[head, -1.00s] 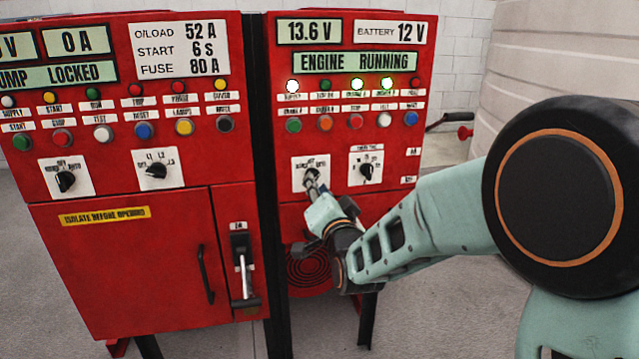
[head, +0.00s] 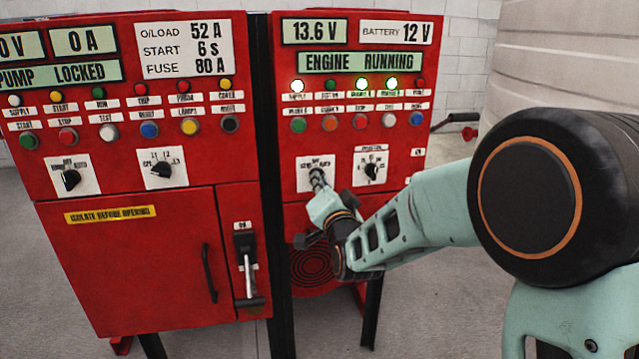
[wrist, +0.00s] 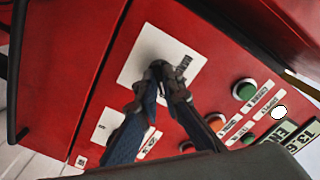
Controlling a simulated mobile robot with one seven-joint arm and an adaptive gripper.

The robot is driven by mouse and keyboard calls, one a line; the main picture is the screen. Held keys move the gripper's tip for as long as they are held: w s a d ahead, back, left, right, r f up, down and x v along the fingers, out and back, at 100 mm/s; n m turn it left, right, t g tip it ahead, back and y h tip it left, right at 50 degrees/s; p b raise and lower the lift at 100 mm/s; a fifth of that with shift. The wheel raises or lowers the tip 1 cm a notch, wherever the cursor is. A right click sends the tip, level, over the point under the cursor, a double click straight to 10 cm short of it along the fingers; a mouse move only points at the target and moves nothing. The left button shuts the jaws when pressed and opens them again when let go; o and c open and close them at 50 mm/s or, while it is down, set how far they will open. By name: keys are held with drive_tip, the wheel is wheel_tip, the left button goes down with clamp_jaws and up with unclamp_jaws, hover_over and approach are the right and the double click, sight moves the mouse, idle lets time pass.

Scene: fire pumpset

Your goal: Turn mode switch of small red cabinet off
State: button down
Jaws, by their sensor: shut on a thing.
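The small red cabinet (head: 291,213) stands on the right, beside the larger one. Its mode switch has a white plate (head: 304,180), on the left of its two knob plates. My gripper (head: 317,181) reaches this plate from the lower right. In the wrist view its dark fingers (wrist: 167,74) are shut together at the same white plate (wrist: 135,67). They are shut on the switch knob, which they hide almost wholly, so its pointing direction cannot be told. The display reads ENGINE RUNNING (head: 360,62).
A second black knob (head: 371,171) sits just right of my gripper. Rows of lamps and buttons (head: 330,123) lie above. The larger red cabinet (head: 130,270) on the left has a lever handle (head: 248,275). A pale tank (head: 560,60) stands behind my arm.

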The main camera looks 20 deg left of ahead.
drive_tip(key=shift+f+n+b, duration=0.1)
drive_tip(key=shift+n+b, duration=0.2)
drive_tip(key=shift+b, duration=0.4)
drive_tip(key=shift+n+b, duration=3.95)
drive_tip(key=shift+n, duration=0.05)
drive_tip(key=c, duration=2.1)
unclamp_jaws()
